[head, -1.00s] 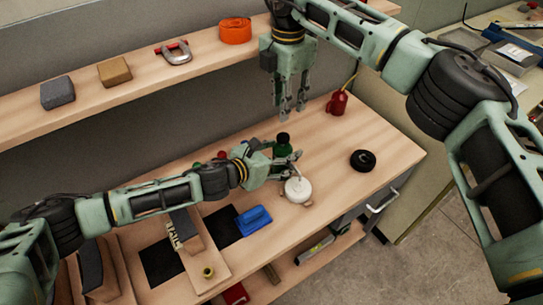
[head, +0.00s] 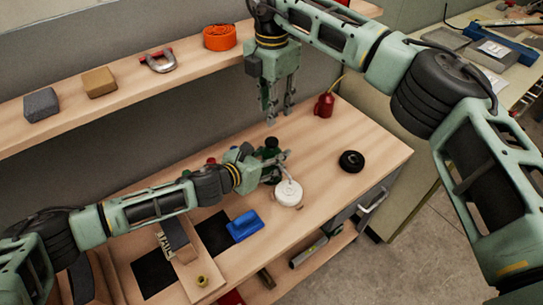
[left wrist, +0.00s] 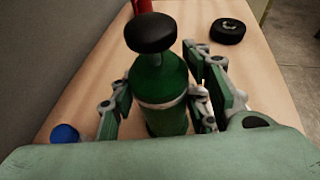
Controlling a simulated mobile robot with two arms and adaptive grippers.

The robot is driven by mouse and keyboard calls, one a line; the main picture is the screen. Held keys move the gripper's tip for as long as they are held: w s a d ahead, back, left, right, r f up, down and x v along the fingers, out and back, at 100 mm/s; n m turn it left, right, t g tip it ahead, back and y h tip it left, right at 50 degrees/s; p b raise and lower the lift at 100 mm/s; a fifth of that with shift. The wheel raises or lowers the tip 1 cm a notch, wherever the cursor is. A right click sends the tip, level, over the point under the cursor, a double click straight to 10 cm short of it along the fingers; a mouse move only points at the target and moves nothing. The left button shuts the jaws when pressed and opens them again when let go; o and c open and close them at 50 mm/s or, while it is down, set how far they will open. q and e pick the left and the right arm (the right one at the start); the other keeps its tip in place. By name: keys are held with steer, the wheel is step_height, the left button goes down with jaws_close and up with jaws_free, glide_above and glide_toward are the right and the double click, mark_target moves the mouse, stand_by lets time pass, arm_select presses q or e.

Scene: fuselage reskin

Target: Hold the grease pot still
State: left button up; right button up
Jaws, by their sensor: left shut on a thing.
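A green pot with a black cap (head: 271,143), which looks to be the grease pot, stands upright on the workbench. In the left wrist view the green pot (left wrist: 160,85) is between the two fingers, its black cap above them. My left gripper (head: 280,166) is shut around its body; the arm hides much of the pot in the head view. My right gripper (head: 279,112) hangs above and behind the pot, fingers down and apart, with nothing between them.
A white round pot (head: 288,193) stands close in front of my left gripper. A black disc (head: 351,161) lies to the right, a red can (head: 325,104) behind. A shelf (head: 130,98) runs along the wall.

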arm_select(q)
jaws_close()
arm_select(e)
steer(key=shift+c, duration=0.5)
